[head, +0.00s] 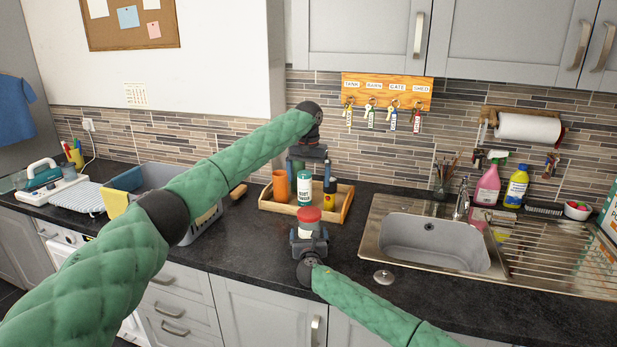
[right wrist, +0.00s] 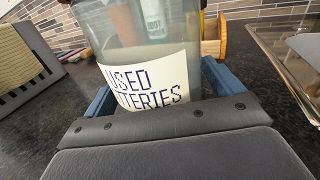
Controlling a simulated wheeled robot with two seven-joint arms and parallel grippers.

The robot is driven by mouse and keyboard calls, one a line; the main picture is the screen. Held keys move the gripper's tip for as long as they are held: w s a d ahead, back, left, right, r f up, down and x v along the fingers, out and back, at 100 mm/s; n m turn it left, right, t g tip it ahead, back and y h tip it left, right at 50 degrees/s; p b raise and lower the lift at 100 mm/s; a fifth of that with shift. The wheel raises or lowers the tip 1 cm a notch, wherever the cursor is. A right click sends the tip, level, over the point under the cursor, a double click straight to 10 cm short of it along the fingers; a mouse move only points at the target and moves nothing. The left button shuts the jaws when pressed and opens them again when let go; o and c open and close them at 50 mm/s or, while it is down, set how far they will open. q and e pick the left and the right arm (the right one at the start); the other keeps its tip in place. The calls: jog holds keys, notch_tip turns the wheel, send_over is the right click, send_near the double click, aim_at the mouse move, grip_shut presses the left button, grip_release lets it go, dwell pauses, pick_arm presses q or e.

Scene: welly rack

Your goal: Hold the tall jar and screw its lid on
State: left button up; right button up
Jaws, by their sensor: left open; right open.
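The tall jar (right wrist: 150,50) is clear with a white "USED BATTERIES" label. It stands upright on the dark counter in front of the wooden tray. In the head view a red lid (head: 308,214) sits on its top; I cannot tell whether it is screwed down. My right gripper (head: 309,238) is open low around the jar, with a blue finger on each side in the right wrist view (right wrist: 155,95). Contact is not clear. My left gripper (head: 309,163) is open and empty, pointing down beyond the jar, above the tray area.
The wooden tray (head: 343,211) holds an orange cup (head: 280,187), a teal and white container (head: 304,189) and a dark bottle (head: 329,192). A grey dish rack (head: 191,232) stands left. A metal disc (head: 384,277) lies right of the jar, before the sink (head: 432,243).

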jog(key=s+b, duration=0.1)
jog(key=s, duration=0.2)
jog(key=s+b, duration=0.1)
jog(key=s, duration=0.2)
jog(key=shift+s+d+f, duration=0.1)
jog(key=shift+d+f, duration=0.05)
jog(key=shift+f, duration=0.05)
jog(key=shift+s+r, duration=0.1)
jog(key=shift+s, duration=0.6)
